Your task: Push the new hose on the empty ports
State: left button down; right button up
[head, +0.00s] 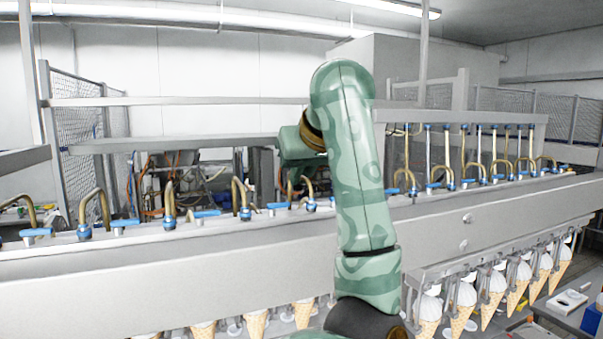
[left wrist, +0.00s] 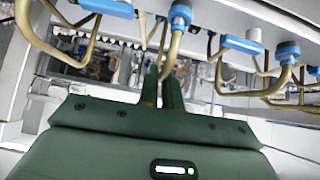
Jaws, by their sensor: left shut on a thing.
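My left gripper (left wrist: 162,80) shows in the left wrist view with its two dark green fingers close together around a tan hose (left wrist: 171,50). That hose runs up to a blue fitting (left wrist: 181,12); whether it is seated on a port cannot be told. In the head view my green patterned arm rises in the middle, and the gripper body (head: 297,148) hangs over the rail behind it; the fingertips are hard to make out. Other tan hose loops (head: 95,205) stand in a row with blue fittings (head: 168,222). No empty port can be made out clearly. My right gripper is not in view.
A long grey metal rail (head: 150,255) crosses the view under the hoses. Ice cream cones (head: 492,292) hang in holders below it. More hoses (head: 495,150) hang at the right. Neighbouring blue fittings (left wrist: 242,45) sit close to the gripper. Mesh fencing (head: 80,120) stands behind.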

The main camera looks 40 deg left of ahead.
pick_arm(q)
jog(key=shift+f, duration=0.1)
jog(key=c, duration=1.2)
grip_release()
jog(key=shift+r+p, duration=1.9)
jog(key=shift+r, duration=0.65)
jog(key=shift+f, duration=0.1)
